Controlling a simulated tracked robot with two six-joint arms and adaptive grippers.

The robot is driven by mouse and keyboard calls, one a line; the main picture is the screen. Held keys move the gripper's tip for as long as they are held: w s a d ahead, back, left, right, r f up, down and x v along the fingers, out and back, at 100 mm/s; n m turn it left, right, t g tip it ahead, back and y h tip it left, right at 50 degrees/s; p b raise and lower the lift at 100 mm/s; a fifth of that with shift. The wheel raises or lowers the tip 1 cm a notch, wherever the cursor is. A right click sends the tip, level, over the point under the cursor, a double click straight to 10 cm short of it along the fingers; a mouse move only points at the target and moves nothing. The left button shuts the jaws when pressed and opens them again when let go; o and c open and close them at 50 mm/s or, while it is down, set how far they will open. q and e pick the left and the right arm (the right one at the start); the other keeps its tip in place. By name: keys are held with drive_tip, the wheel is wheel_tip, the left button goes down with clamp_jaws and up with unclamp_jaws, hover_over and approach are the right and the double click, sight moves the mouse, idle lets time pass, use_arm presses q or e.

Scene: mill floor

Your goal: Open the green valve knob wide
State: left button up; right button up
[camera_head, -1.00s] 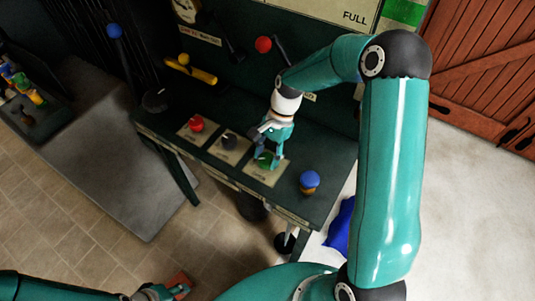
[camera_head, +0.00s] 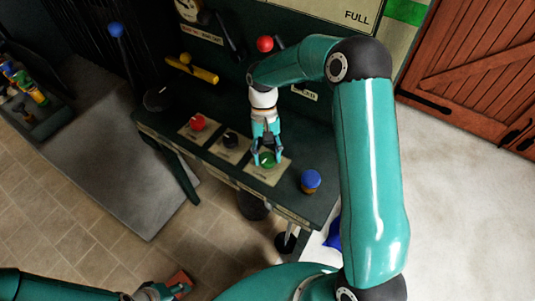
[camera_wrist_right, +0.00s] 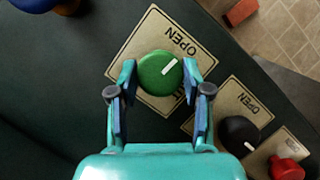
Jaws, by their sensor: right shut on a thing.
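The green valve knob (camera_head: 267,159) sits on a cream label plate on the dark bench. It also shows in the right wrist view (camera_wrist_right: 158,72), where its white pointer line slants up toward the upper right, near the printed word OPEN. My right gripper (camera_head: 266,157) reaches down over the knob. In the wrist view its two fingers (camera_wrist_right: 159,80) stand at either side of the knob and are shut on it. My left gripper (camera_head: 162,291) is low in the head view beside a reddish block; its jaws are too unclear to judge.
A black knob (camera_head: 230,139) and a red knob (camera_head: 198,122) sit on their own plates to the left. A blue-topped knob (camera_head: 310,180) stands at the right on the bench. The reddish block (camera_head: 180,283) is below.

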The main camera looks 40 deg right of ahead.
drive_tip(key=shift+w+r+n, duration=0.1)
drive_tip(key=shift+w+n, duration=0.05)
drive_tip(key=shift+n, duration=0.35)
drive_tip(key=o, duration=1.2)
drive_tip(key=shift+c, duration=0.2)
drive_tip(key=v, duration=1.1)
drive_tip(key=shift+w+r, duration=0.25)
drive_tip(key=shift+r, duration=0.1)
drive_tip(key=shift+a, duration=0.1)
